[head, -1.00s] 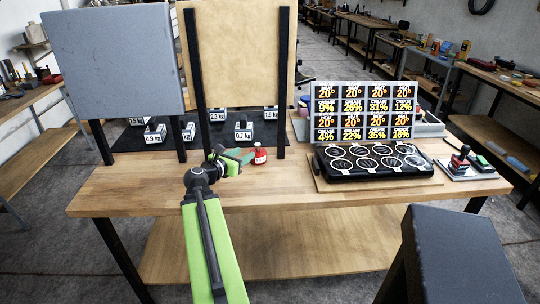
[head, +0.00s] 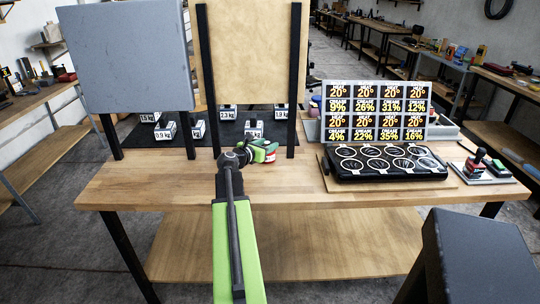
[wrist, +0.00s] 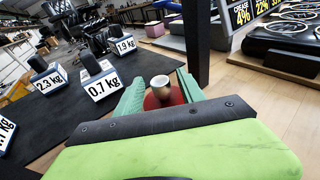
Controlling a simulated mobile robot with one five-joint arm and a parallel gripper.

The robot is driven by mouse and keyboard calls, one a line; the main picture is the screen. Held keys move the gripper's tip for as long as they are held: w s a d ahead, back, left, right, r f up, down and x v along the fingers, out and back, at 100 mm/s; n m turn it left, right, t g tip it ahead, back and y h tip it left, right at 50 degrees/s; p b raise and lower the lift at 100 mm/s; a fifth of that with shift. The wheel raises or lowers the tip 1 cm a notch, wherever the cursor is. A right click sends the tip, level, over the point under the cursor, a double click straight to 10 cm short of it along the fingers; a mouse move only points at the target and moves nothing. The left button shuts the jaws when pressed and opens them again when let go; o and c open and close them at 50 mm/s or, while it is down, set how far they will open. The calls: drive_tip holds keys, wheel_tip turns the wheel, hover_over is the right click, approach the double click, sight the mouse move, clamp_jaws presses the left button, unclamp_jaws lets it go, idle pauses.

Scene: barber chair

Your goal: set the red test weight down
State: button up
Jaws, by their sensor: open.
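The red test weight (head: 271,156) stands on the wooden table (head: 190,185), in front of the black mat, partly hidden by my gripper in the head view. In the wrist view, its round metal top (wrist: 160,84) and part of its red body show between my two green fingers. My gripper (head: 262,148) is open, with one finger on each side of the weight, low near the tabletop. I cannot tell whether either finger touches it.
Labelled weights, such as the 0.7 kg one (wrist: 100,84), stand on the black mat (wrist: 75,120). A dark post (head: 295,80) rises close behind the gripper. A black tray with ringed circles (head: 385,163) and a price-like board (head: 373,110) stand to the right.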

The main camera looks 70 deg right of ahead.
drive_tip(key=shift+w+a, duration=0.1)
drive_tip(key=shift+w, duration=0.15)
drive_tip(key=shift+s, duration=0.15)
clamp_jaws()
drive_tip(key=shift+r, duration=0.1)
idle(0.9)
